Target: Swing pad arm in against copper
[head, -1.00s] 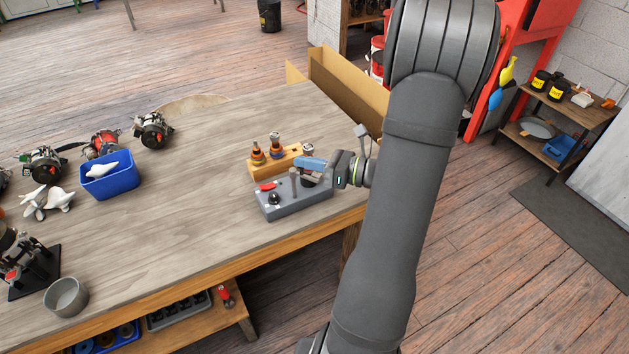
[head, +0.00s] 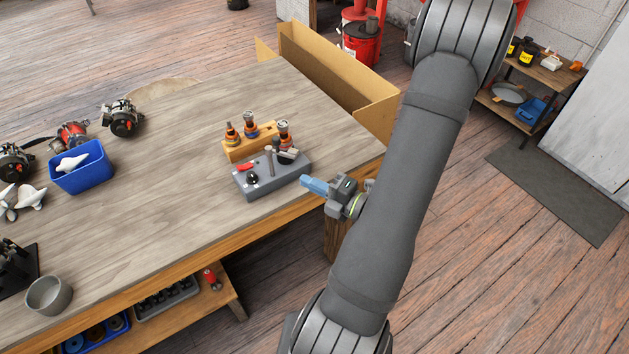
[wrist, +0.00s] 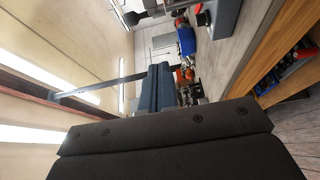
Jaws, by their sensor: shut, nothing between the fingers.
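The grey fixture block (head: 272,178) stands near the bench's right front edge in the head view. It carries a red lever (head: 245,167), a black knob (head: 252,178) and an upright grey post (head: 269,160). At its back right is a rotor with a copper-coloured band (head: 283,127), with a small pale arm (head: 289,154) beside its lower part. I cannot tell whether that arm touches the copper. My gripper (head: 306,181) is shut and empty, right of the block, apart from it, by the bench edge. Its blue fingers (wrist: 157,88) show closed in the wrist view.
A wooden rack (head: 238,151) with copper-banded rotors stands behind the block. A cardboard box (head: 335,75) borders the bench's right end. A blue bin (head: 80,168) and alternators (head: 122,119) are at left. The middle of the bench is clear.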

